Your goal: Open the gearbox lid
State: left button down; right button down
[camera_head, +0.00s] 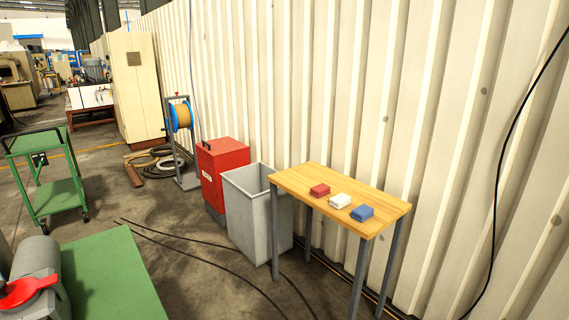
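I cannot make out a gearbox or its lid for certain. At the lower left, a grey rounded metal housing (38,258) with a red lever-like part (25,291) stands at the edge of a green surface (110,275). The left frame edge cuts it off, so I cannot tell whether it is the gearbox. Neither of my grippers is in view.
A green cart (50,190) stands left. Dark cables (190,253) cross the floor.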

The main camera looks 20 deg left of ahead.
aim_at(13, 294)
jog(key=i+l+u, duration=0.15)
jog(key=u, duration=0.25)
jog(key=i+l+u, duration=0.25)
jog(key=u, duration=0.15)
jog(key=i+l+u, duration=0.15)
jog(key=u, duration=0.25)
jog(key=l, duration=0.1)
